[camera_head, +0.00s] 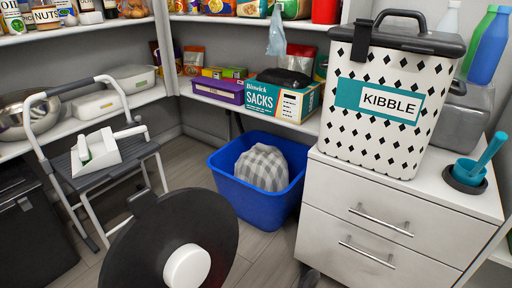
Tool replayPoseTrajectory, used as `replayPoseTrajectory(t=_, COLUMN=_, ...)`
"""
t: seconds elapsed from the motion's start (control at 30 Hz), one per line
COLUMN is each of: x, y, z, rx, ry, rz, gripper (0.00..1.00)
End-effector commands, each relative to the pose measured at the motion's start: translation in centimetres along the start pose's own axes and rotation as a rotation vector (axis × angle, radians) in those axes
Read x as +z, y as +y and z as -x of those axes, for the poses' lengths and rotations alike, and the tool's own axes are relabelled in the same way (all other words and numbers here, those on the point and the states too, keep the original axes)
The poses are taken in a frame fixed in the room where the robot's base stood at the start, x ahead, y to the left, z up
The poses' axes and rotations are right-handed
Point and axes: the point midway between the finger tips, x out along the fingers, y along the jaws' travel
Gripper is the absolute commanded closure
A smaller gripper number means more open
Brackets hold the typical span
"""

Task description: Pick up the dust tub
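No label in view reads dust, so I cannot tell for sure which thing is the dust tub. A blue open tub (238,198) stands on the floor in the middle, with a grey checked bundle (262,167) inside it. My gripper is not in view.
The drawer cabinet (340,205) also holds a teal cup with a handle (467,173). A shelf holds a SACKS box (268,100) and a purple box (217,91). A black disc (135,245) with a white knob fills the lower middle; I cannot tell whether it is mine.

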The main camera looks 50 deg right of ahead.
Motion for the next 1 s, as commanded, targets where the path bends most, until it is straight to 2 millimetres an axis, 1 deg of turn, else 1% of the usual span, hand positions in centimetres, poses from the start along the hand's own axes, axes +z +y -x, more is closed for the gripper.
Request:
replayPoseTrajectory(t=0.37, x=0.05, y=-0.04, z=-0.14, rx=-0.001, ry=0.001, rz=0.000, gripper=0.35)
replayPoseTrajectory(t=0.4, x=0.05, y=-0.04, z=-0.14, rx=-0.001, ry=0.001, rz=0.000, gripper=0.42)
replayPoseTrajectory(t=0.57, x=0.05, y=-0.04, z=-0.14, rx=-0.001, ry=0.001, rz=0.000, gripper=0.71)
replayPoseTrajectory(t=0.7, x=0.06, y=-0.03, z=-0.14, rx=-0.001, ry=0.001, rz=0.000, gripper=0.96)
replayPoseTrajectory(t=0.73, x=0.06, y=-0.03, z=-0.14, rx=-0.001, ry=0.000, rz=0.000, gripper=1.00)
replayPoseTrajectory(t=1.0, x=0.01, y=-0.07, z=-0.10, rx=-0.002, ry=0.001, rz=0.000, gripper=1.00)
